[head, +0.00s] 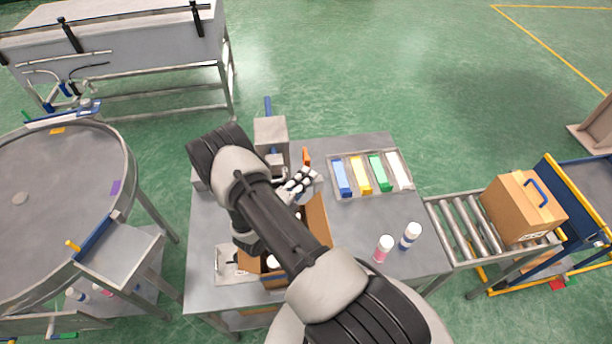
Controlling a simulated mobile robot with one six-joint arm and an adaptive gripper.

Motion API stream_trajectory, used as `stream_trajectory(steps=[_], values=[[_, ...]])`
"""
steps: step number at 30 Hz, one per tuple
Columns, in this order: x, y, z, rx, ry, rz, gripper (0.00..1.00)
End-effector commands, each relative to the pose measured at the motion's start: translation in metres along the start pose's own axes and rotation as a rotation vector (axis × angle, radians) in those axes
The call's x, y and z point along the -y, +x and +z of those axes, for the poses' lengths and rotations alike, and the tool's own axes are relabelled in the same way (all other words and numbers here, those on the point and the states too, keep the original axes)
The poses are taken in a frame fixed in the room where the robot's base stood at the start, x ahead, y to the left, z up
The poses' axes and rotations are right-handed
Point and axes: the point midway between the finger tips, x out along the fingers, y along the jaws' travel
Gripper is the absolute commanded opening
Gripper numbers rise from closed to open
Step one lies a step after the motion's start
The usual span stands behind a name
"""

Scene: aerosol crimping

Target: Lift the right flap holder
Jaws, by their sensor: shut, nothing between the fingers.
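I cannot make out a part that is clearly the right flap holder. An open cardboard box (318,218) stands on the grey table, with its right flap standing up; my arm hides much of it. White caps or cans show inside it. My gripper (298,183) is shut and empty, just above the far side of the box, near the upright flap. Whether it touches the box is unclear. A closed carton (520,208) with a blue curved handle-like part (537,191) on top sits on the roller conveyor at the right.
A grey press-like machine (271,133) stands behind my gripper, with a small orange part beside it. A tray (399,186) of blue, yellow, green and white blocks lies right of it. A pink can (383,249) and a blue one (410,236) stand near the table's right edge.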

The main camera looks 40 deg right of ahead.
Motion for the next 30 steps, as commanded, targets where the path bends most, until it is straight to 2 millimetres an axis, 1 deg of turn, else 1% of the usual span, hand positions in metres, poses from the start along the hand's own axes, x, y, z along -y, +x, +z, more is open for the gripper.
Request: stream_trajectory(steps=[9, 14, 18, 30], values=[[0.001, 0.001, 0.001, -0.001, -0.007, 0.009, 0.00], [0.009, 0.012, 0.012, -0.002, -0.078, 0.085, 0.00], [0.006, 0.021, 0.022, 0.000, -0.095, 0.098, 0.00], [0.009, 0.021, 0.023, 0.001, -0.096, 0.097, 0.00]])
